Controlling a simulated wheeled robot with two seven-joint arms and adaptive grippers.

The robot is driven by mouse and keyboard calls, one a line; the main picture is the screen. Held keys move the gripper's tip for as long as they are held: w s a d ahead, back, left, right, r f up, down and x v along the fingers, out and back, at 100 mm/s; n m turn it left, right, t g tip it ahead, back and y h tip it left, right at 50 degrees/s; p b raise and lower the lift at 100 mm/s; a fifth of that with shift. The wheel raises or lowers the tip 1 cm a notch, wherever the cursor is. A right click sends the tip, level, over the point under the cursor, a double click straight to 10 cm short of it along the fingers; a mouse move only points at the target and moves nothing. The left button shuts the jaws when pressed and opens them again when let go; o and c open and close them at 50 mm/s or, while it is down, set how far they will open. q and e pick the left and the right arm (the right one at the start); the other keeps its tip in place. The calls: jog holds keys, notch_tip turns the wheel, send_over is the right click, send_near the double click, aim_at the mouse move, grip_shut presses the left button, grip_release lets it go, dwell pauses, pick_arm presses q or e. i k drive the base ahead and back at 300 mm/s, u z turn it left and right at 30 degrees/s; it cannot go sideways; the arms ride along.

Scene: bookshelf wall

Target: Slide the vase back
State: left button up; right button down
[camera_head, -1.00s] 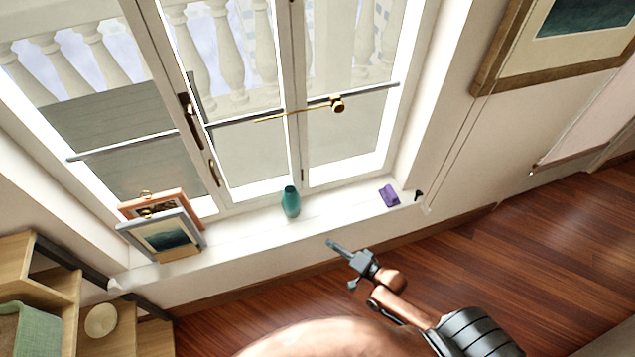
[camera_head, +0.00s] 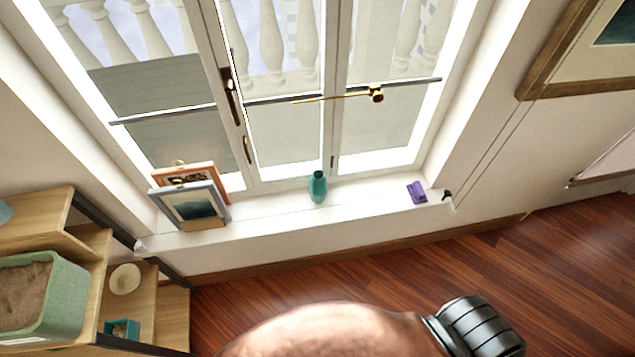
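The teal vase (camera_head: 318,187) stands upright on the white window sill (camera_head: 268,222), close to the window frame behind it. Nothing of mine touches it. Neither gripper shows in the head view. Only a copper-coloured part of my own arm and a dark ribbed joint show at the bottom edge.
Two framed pictures (camera_head: 190,204) lean at the sill's left end. A small purple object (camera_head: 417,192) lies on the sill to the right. Wooden shelves (camera_head: 150,290) with a green basket (camera_head: 68,300) stand at the lower left. The sill around the vase is clear.

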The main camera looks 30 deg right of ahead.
aim_at(319, 188)
jog(key=u, duration=2.55)
jog(key=k, duration=1.3)
jog(key=z, duration=1.5)
